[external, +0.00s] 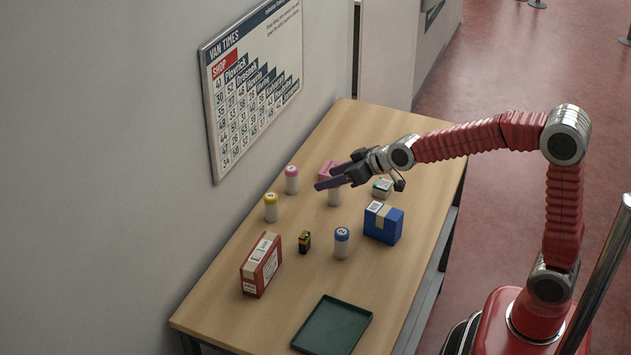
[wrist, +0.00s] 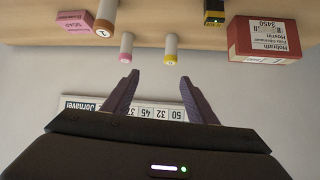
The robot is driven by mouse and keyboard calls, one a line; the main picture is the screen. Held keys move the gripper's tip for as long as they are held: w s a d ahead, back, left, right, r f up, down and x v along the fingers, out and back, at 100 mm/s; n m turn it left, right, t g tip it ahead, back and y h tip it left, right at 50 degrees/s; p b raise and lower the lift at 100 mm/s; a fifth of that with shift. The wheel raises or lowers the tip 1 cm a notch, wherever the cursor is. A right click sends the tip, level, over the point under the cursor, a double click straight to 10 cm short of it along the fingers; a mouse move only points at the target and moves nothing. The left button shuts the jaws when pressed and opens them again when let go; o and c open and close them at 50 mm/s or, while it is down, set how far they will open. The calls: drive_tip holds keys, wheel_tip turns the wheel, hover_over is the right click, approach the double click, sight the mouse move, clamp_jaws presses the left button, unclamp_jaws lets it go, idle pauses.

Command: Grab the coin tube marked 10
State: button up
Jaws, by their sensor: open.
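Several white coin tubes with coloured caps stand upright on the table. The pink-capped tube (external: 291,180) and yellow-capped tube (external: 271,208) stand near the wall, the blue-capped tube (external: 341,244) nearer the front. Another tube (external: 334,198) is partly hidden behind my gripper (external: 325,178). The wrist view, upside down, shows a brown-capped tube (wrist: 104,18), the pink-capped tube (wrist: 126,47) and the yellow-capped tube (wrist: 171,50). My gripper is open and empty, above the table, apart from the tubes.
A red box (external: 261,264), a black-and-gold battery (external: 305,241), a blue box (external: 383,222), a small pale box (external: 382,188) and a pink box (external: 326,168) stand on the table (external: 215,308). A green tray (external: 333,326) lies empty at the front. A timetable hangs on the wall.

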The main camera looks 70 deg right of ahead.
sight(296, 174)
drive_tip(key=w+d+f+h, duration=0.1)
drive_tip(key=w+d+f, duration=0.2)
drive_tip(key=w, duration=0.1)
drive_tip(key=w+d+f+m+t+h, duration=0.1)
drive_tip(key=w+d+f, duration=0.3)
drive_tip(key=w, duration=0.1)
drive_tip(key=w+d+f+t+h, duration=0.1)
drive_tip(key=w+d+f, duration=0.2)
drive_tip(key=w+f, duration=0.1)
drive_tip(key=shift+w+d+m, duration=0.35)
drive_tip(key=shift+w+m, duration=0.05)
drive_tip(key=shift+w, duration=0.2)
drive_tip(key=shift+w+d+f, duration=0.25)
drive_tip(key=shift+d+f, duration=0.1)
drive_tip(key=shift+f, duration=0.05)
drive_tip(key=shift+x, duration=0.85)
